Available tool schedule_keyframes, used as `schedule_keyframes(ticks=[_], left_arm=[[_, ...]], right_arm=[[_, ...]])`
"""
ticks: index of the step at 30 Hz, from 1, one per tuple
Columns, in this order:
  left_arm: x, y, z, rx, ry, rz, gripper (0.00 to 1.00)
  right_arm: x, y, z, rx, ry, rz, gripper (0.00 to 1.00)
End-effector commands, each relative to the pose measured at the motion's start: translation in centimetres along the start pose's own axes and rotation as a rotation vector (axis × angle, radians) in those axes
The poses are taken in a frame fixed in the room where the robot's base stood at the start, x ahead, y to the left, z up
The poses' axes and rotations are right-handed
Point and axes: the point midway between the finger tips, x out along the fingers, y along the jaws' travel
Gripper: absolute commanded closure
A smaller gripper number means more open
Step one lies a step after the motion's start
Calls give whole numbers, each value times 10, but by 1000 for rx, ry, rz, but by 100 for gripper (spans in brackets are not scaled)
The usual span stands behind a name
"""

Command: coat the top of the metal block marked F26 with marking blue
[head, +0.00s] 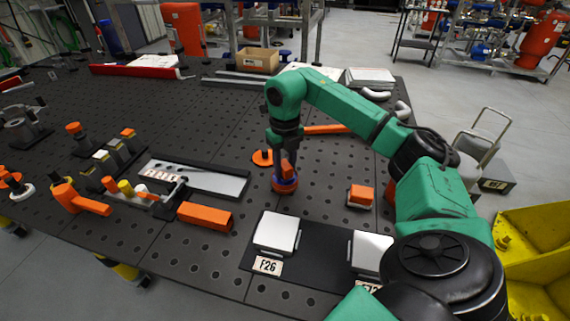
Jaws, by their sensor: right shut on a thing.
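The metal block marked F26 (277,232) is a pale, square-topped block on a dark plate, with its F26 label (267,266) in front of it. Its top looks plain silver-white. My right gripper (287,163) points down just behind the block. It is shut on an orange-handled tool with a round blue and orange lower end (285,184), which is above or on the table; I cannot tell if it touches. A flat orange disc (262,157) lies just left of the gripper. My left gripper is not in view.
A second metal block (370,251) stands right of F26, partly hidden by my right arm. An orange block (360,196) lies behind it. An orange bar (205,216) and a grey tray (197,178) lie left. A cardboard box (257,60) stands at the back.

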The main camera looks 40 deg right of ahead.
Motion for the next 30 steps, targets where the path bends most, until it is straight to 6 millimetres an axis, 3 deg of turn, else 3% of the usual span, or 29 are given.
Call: schedule_keyframes(ticks=[6, 25, 30], left_arm=[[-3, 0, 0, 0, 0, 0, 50], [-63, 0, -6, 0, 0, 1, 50], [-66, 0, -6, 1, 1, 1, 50]], right_arm=[[-1, 0, -1, -1, 5, -1, 100], [-67, 0, 0, 0, 2, -1, 100], [-71, 0, 0, 0, 3, -1, 100]])
